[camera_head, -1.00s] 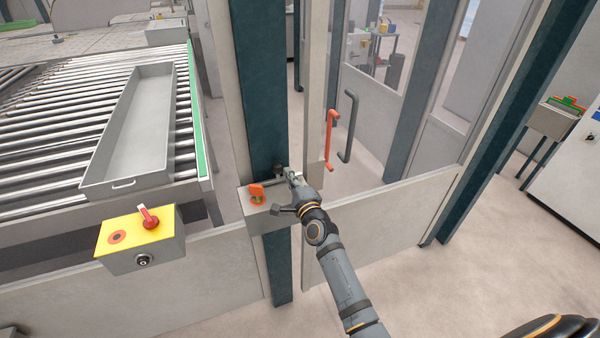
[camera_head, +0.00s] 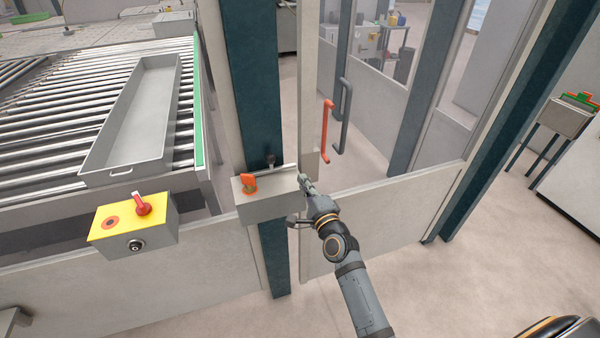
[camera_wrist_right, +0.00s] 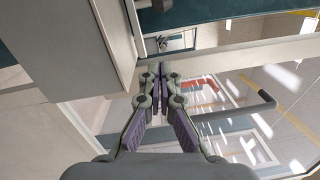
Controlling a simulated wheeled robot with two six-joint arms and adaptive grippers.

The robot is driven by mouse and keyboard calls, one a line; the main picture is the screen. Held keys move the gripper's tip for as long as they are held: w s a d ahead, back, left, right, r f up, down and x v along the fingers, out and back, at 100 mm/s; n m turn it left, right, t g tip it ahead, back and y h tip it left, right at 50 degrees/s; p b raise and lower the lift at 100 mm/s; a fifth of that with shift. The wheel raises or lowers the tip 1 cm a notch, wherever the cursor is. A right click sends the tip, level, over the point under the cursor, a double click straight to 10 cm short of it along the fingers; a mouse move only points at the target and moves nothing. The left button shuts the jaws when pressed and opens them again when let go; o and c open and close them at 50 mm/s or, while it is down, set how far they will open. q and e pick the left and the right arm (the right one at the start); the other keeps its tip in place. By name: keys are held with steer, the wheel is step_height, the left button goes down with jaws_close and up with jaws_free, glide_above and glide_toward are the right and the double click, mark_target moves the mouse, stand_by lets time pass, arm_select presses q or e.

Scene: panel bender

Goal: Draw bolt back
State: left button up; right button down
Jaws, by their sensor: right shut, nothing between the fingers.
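The bolt (camera_head: 278,169) is a thin light rod along the top of a grey lock box (camera_head: 268,208) on the dark green post. An orange tag or lever (camera_head: 248,183) sits at the box's left end. A small dark knob (camera_head: 270,160) stands behind the rod. My right gripper (camera_head: 303,180) is just right of the box, by the rod's right end. In the right wrist view its fingers (camera_wrist_right: 160,75) are pressed together and empty, with the box (camera_wrist_right: 75,40) at left. I cannot tell whether the gripper touches the bolt. My left gripper is not visible.
A door with an orange handle (camera_head: 327,132) and a dark grey handle (camera_head: 342,115) stands behind my right gripper. A yellow-topped control box (camera_head: 134,224) with a red switch is at left. A roller conveyor holds a long grey tray (camera_head: 130,165).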

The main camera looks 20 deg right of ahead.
steer(key=s+d+f+n+g, duration=0.1)
steer(key=s+f+n+g, duration=0.3)
steer(key=f, duration=0.9)
steer(key=s+d+f+n+g+h+b, duration=0.1)
steer(key=s+f+n+g, duration=0.15)
steer(key=s+f, duration=0.75)
steer(key=s+d+f+n+g, duration=0.1)
steer(key=s+f+n+g, duration=0.2)
steer(key=f, duration=1.3)
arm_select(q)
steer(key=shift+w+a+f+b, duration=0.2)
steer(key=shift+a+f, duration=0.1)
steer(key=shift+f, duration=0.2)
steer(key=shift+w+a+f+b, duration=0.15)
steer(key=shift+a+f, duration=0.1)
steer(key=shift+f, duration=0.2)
arm_select(e)
steer(key=s+d+f+n+g, duration=0.2)
steer(key=s+f, duration=0.4)
steer(key=s, duration=0.5)
steer(key=s+d+f+n+g+h, duration=0.1)
steer(key=s+d+f+n+g, duration=0.1)
steer(key=s+f, duration=0.4)
steer(key=s+d+f+n+g, duration=0.2)
steer(key=s+f+n+g, duration=0.2)
steer(key=s, duration=1.2)
step_height(320, 180, down, 3)
steer(key=shift+d+r+n, duration=0.2)
steer(key=shift+d+n, duration=0.1)
steer(key=shift+n, duration=0.75)
